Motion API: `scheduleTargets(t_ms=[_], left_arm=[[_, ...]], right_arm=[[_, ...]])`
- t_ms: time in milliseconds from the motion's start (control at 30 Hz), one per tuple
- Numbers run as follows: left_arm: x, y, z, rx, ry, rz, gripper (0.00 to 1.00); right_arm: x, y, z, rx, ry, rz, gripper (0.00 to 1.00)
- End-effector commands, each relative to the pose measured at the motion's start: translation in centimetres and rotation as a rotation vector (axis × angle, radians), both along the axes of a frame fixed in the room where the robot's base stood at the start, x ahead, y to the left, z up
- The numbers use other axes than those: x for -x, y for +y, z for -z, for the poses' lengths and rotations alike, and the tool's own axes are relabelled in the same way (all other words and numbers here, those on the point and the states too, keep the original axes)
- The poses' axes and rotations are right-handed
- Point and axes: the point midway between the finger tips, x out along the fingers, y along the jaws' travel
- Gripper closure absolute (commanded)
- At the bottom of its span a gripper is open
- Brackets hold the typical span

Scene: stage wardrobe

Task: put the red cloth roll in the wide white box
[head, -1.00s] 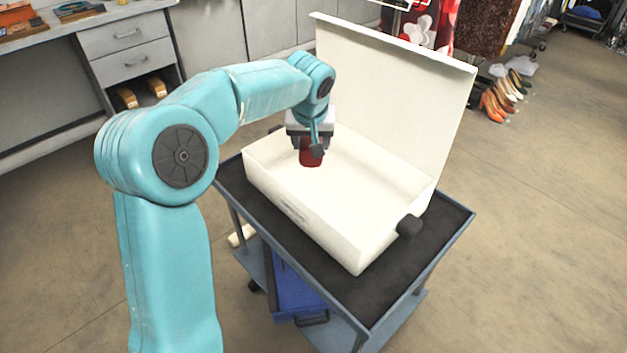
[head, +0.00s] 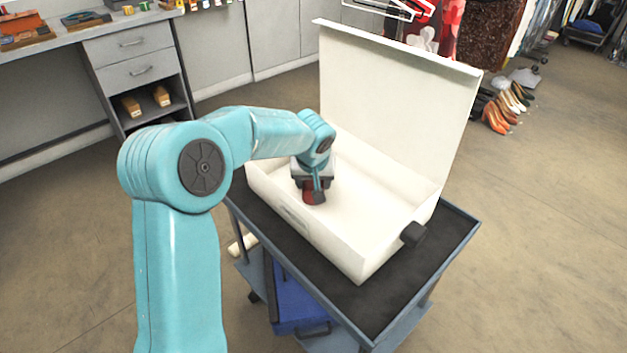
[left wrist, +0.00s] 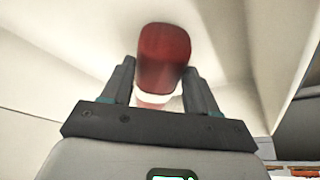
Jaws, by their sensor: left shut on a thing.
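The wide white box (head: 352,263) stands open on a cart, its lid (head: 395,100) raised at the back. My left gripper (head: 313,197) is down inside the box, towards its left part, and is shut on the red cloth roll (head: 308,190). In the left wrist view the roll (left wrist: 163,55) sits between the two fingers (left wrist: 155,85), with a pale band or surface below it. The gripper hides part of the roll in the head view. I cannot tell whether the roll touches the box floor. My right gripper is not in view.
The cart (head: 455,225) has a dark top and a blue case (head: 298,300) on its lower shelf. A dark knob (head: 413,234) sticks out at the box's right end. A workbench (head: 130,45) stands at the back left. Shoes (head: 505,108) lie on the floor at the right.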

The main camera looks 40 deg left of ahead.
Motion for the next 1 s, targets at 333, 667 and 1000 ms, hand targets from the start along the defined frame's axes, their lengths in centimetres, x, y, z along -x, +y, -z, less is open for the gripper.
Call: scheduleTargets(t_ms=[333, 667, 1000], left_arm=[[0.0, 0.0, 0.1, 0.0, 0.0, 0.0, 0.15], [1.1, -1.0, -4.2, -0.002, -0.006, 0.001, 0.15], [3.1, -2.8, -10.3, -0.001, -0.002, 0.001, 0.15]], right_arm=[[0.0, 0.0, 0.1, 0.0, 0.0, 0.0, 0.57], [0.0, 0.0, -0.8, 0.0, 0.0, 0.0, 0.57], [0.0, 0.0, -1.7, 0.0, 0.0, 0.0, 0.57]])
